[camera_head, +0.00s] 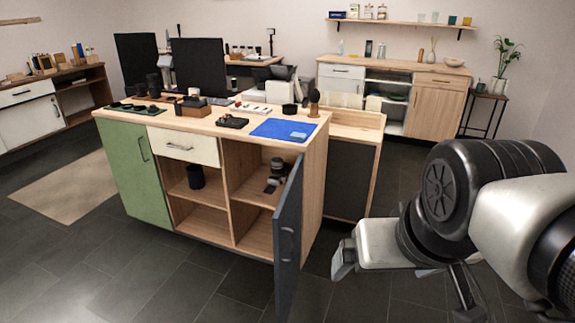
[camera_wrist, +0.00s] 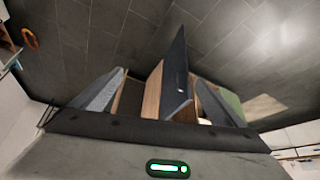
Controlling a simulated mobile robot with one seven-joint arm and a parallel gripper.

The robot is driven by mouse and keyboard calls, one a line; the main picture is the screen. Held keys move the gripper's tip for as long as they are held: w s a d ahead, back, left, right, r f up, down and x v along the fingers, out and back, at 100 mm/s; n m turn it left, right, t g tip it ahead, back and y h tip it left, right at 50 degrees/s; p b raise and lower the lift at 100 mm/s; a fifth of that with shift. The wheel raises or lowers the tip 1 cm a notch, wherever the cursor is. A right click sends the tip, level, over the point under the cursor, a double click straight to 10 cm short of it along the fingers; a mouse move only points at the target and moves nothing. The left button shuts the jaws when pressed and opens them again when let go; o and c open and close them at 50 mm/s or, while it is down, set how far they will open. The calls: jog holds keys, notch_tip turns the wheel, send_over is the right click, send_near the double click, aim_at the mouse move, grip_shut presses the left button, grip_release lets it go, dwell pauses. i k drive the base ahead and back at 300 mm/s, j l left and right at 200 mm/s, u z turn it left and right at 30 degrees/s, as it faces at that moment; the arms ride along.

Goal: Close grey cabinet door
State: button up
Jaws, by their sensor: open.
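The grey cabinet door (camera_head: 288,243) is a narrow dark panel on the right end of the wooden cabinet (camera_head: 316,190). I cannot tell the exact distance.
The cabinet's green door (camera_head: 135,172) and white drawer (camera_head: 190,148) are shut. A black cup (camera_head: 195,176) and a dark device (camera_head: 277,172) sit on its shelves. Dark tiled floor (camera_head: 225,285) is clear in front. A low wooden unit (camera_head: 355,150) stands behind at the right.

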aim_at(286, 218)
jog(key=i+j+u, duration=0.25)
jog(key=i+j, duration=0.15)
jog(key=i, duration=0.15)
jog(key=i+j+u, duration=0.15)
jog(key=i+l, duration=0.05)
jog(key=i, duration=0.05)
